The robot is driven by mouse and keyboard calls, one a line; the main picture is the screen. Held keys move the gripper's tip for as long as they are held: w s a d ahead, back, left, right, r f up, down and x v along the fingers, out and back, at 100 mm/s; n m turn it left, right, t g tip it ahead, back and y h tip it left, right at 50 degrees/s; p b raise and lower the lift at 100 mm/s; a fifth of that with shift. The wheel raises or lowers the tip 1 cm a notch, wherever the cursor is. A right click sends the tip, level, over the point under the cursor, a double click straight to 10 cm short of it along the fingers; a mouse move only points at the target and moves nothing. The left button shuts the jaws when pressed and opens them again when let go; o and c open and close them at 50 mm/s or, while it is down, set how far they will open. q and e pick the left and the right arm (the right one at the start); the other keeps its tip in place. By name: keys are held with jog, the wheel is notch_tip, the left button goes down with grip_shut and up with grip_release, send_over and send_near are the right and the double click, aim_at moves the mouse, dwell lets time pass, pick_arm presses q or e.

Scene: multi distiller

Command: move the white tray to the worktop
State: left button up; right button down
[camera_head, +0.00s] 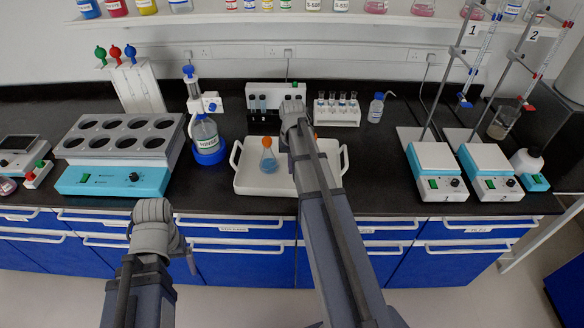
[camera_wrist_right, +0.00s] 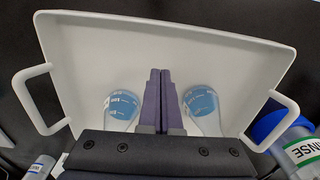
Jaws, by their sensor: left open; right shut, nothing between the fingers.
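The white tray (camera_head: 250,185) sits on the black worktop (camera_head: 375,190), near its front edge, with a handle at each side. A flask of blue liquid with an orange stopper (camera_head: 268,158) stands in it; a second is mostly hidden behind my right arm. The right wrist view shows the tray (camera_wrist_right: 225,60), the left flask (camera_wrist_right: 120,107) and the right flask (camera_wrist_right: 199,103). My right gripper (camera_wrist_right: 160,72) is shut and empty, its fingers between the flasks and off both handles. My left gripper (camera_head: 190,262) is open, low in front of the drawers, away from the tray.
A rinse bottle (camera_head: 206,138) on a blue base stands left of the tray. A heating block (camera_head: 120,145) is farther left. A test tube rack (camera_head: 336,112) stands behind. Two stirrers with stands, one here (camera_head: 434,165), are on the right. Bare worktop lies between tray and stirrers.

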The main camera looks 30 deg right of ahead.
aim_at(292, 184)
notch_tip(292, 184, down, 6)
jog(key=b, duration=0.4)
jog(key=shift+r+b, duration=0.1)
jog(key=shift+b, duration=0.2)
jog(key=s, duration=0.1)
jog(key=s+a, duration=0.1)
jog(key=shift+s+a+r+p, duration=0.3)
jog(key=shift+s+r+p, duration=0.1)
jog(key=shift+s+a, duration=0.3)
jog(key=shift+s, duration=0.1)
